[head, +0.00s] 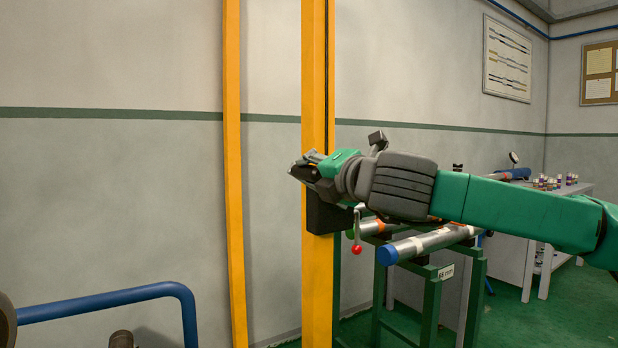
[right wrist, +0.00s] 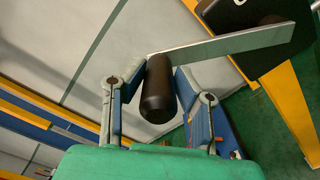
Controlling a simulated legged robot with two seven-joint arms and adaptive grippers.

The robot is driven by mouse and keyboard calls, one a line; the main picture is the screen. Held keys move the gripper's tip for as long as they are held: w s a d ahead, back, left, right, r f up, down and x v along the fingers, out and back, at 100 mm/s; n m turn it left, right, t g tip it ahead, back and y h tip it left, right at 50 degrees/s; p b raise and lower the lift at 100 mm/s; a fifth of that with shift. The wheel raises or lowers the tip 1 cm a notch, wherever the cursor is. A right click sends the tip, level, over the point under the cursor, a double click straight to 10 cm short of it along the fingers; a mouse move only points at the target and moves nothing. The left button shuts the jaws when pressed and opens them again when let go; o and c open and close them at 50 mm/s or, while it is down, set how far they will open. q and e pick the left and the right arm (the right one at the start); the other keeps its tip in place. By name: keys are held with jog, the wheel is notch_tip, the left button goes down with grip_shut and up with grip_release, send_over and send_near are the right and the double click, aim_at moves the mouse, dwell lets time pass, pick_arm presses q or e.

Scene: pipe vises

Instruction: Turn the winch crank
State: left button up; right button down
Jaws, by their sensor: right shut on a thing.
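The winch is a black box (head: 325,214) on a yellow post (head: 318,275) in the head view; its dark housing (right wrist: 245,30) is at the upper right of the right wrist view. A flat grey crank arm (right wrist: 225,42) runs from it to a black cylindrical crank grip (right wrist: 158,92). My right gripper (head: 304,168) is in front of the post, just above the box. In the right wrist view my right gripper (right wrist: 157,84) is shut on the crank grip, a finger on each side. In the head view the gripper hides the crank. My left gripper is not in view.
A second yellow post (head: 233,180) stands to the left. A red-knobbed lever (head: 356,249) hangs right of the winch. Pipes with a blue end cap (head: 387,255) lie on a green stand (head: 430,310). A blue rail (head: 100,301) is at lower left. A grey bench (head: 515,255) stands behind.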

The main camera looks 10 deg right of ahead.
jog(key=shift+r, duration=0.15)
jog(key=c, duration=1.3)
grip_release()
jog(key=shift+o, duration=0.2)
jog(key=v, duration=1.2)
